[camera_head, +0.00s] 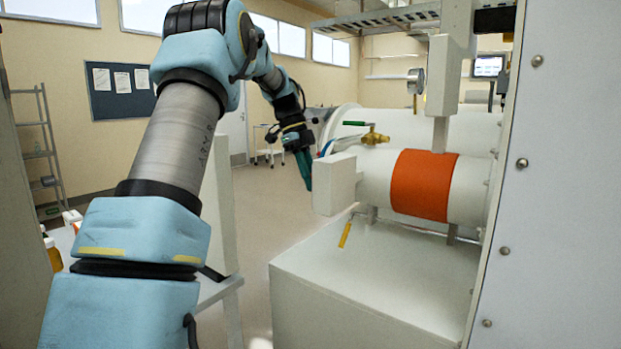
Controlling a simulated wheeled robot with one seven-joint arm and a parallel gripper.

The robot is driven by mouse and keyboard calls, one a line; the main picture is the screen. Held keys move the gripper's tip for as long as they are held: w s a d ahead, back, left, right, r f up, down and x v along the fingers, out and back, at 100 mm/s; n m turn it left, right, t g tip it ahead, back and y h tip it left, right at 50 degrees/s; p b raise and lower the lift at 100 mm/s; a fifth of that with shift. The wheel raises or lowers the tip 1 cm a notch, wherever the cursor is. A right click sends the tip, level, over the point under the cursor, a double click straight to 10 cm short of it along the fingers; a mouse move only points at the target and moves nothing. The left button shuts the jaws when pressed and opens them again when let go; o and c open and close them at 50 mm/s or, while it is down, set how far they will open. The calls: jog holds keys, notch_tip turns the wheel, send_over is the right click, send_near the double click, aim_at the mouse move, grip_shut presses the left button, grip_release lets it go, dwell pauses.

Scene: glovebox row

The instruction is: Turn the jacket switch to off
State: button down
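An orange jacket (424,185) is wrapped around a white horizontal cylinder (467,192) on the right. I cannot make out a jacket switch for certain; a white box (334,186) at the cylinder's left end shows no clear switch on the faces I see. My gripper (305,172) hangs at the end of my blue arm, pointing down, just left of that white box in the picture. Its fingers are seen edge-on and small, so their opening is unclear. I see nothing held in it.
A brass valve with a green handle (375,137) sits above the cylinder. A yellow tag (345,235) hangs below it. A white cabinet (370,285) stands underneath, and a riveted panel (560,200) blocks the right. Open floor (270,210) lies behind my gripper.

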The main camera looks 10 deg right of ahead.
jog(key=c, duration=0.9)
grip_release()
jog(key=v, duration=1)
jog(key=shift+r+b, duration=0.35)
jog(key=shift+r, duration=0.05)
jog(key=shift+a, duration=0.1)
